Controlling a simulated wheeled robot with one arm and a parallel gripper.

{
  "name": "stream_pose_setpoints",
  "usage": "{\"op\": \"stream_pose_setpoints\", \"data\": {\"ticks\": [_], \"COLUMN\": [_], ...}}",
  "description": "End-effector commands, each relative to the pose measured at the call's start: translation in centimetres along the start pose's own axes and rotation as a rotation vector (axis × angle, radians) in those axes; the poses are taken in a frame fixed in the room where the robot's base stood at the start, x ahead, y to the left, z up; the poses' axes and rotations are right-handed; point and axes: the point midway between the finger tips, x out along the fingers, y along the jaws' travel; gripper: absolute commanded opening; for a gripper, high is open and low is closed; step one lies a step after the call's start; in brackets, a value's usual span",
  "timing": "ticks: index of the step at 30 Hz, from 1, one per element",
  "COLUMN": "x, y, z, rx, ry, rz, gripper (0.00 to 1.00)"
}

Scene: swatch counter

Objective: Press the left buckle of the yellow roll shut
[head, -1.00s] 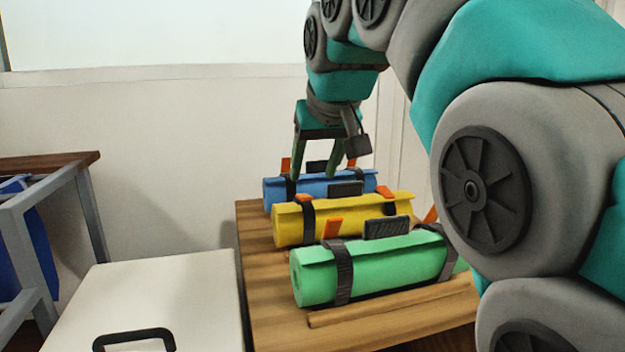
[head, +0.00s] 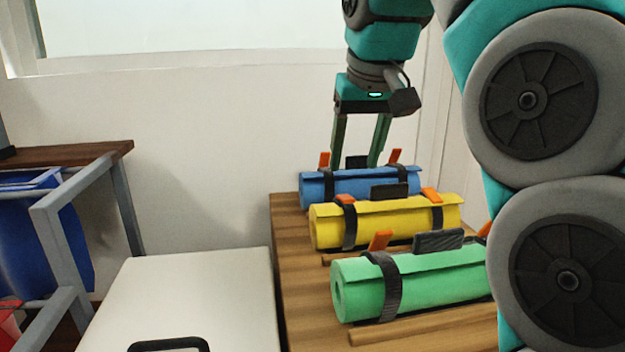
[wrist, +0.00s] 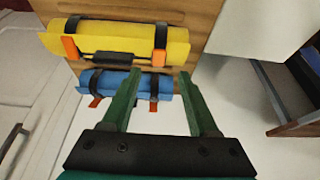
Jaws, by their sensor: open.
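The yellow roll (head: 388,222) lies on the wooden counter between the blue and green rolls, with two dark straps. Its left buckle (head: 345,198) has an orange lever that lies low against the strap and looks flat. My gripper (head: 356,163) is open and empty, pointing down above and behind the blue roll, apart from the yellow roll. In the wrist view, my gripper (wrist: 161,73) spreads its green fingers near the blue roll; the yellow roll (wrist: 110,38) lies beyond.
The blue roll (head: 350,188) behind and the green roll (head: 420,280) in front both have upright orange levers. A dark handle stands on each roll. A white cabinet top (head: 190,290) is left of the wooden counter (head: 300,300). A metal-legged table (head: 75,160) stands farther left.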

Motion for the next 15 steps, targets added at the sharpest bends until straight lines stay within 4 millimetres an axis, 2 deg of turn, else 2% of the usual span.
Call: {"op": "stream_pose_setpoints", "data": {"ticks": [5,15], "x": [1.2,5.1], "y": [0.1,0.0], "z": [0.2,0.2], "rx": [0.001,-0.001], "ry": [-0.004,-0.004], "rz": [0.000,-0.001], "gripper": [0.60,0.60]}}
